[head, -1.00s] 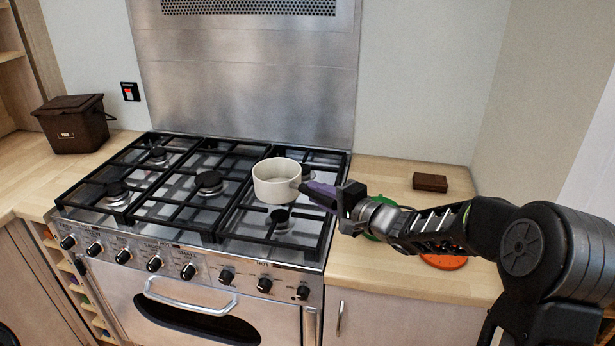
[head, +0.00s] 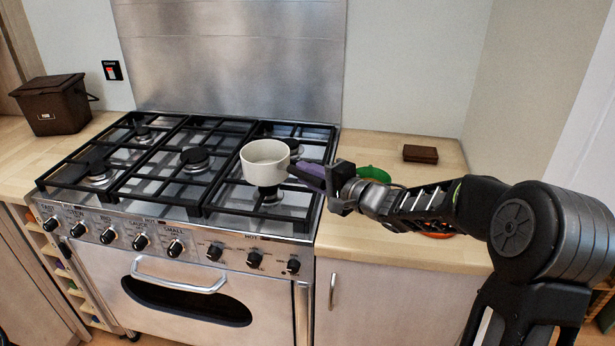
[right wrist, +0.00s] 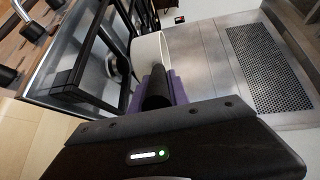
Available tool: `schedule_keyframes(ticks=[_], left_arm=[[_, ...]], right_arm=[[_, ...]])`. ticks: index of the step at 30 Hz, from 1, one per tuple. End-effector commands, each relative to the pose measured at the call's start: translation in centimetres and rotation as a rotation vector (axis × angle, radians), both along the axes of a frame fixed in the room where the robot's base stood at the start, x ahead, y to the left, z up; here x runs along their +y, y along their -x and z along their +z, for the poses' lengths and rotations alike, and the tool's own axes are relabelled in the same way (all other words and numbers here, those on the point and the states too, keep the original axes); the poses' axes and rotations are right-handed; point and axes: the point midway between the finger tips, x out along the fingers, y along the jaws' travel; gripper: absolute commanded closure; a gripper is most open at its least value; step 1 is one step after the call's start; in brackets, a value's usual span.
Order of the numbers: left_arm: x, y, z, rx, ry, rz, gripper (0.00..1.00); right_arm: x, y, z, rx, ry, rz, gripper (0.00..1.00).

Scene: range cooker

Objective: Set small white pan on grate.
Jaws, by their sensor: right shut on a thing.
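The small white pan (head: 264,163) is upright over the right-hand section of the black grate (head: 163,210) in the head view. I cannot tell whether its base touches the bars or is slightly above them. My right gripper (head: 312,174) comes in from the right and is shut on the pan's dark handle. In the right wrist view the handle (right wrist: 157,90) lies between the purple finger pads, with the white pan (right wrist: 150,55) beyond, partly hidden. My left gripper is not in view.
Round burners, such as the middle one (head: 194,158), sit under the grate. A brown bin (head: 52,106) stands on the left counter. A dark brown block (head: 420,154) and a green item (head: 374,173) lie on the right counter. A steel splashback (head: 230,60) rises behind.

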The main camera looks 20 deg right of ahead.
Motion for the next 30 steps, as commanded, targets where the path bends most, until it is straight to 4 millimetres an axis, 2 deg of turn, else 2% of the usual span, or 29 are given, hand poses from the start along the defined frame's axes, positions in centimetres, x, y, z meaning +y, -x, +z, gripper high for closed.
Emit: schedule_keyframes(ticks=[1,9,30], left_arm=[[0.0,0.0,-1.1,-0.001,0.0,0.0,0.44],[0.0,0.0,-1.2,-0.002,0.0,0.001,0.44],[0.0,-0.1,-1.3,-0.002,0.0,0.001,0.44]], right_arm=[[0.0,0.0,-0.7,-0.005,-0.001,0.0,1.0],[0.1,-0.1,-2.0,-0.005,-0.001,0.003,1.0],[0.1,-0.1,-2.4,-0.004,-0.001,0.002,1.0]])
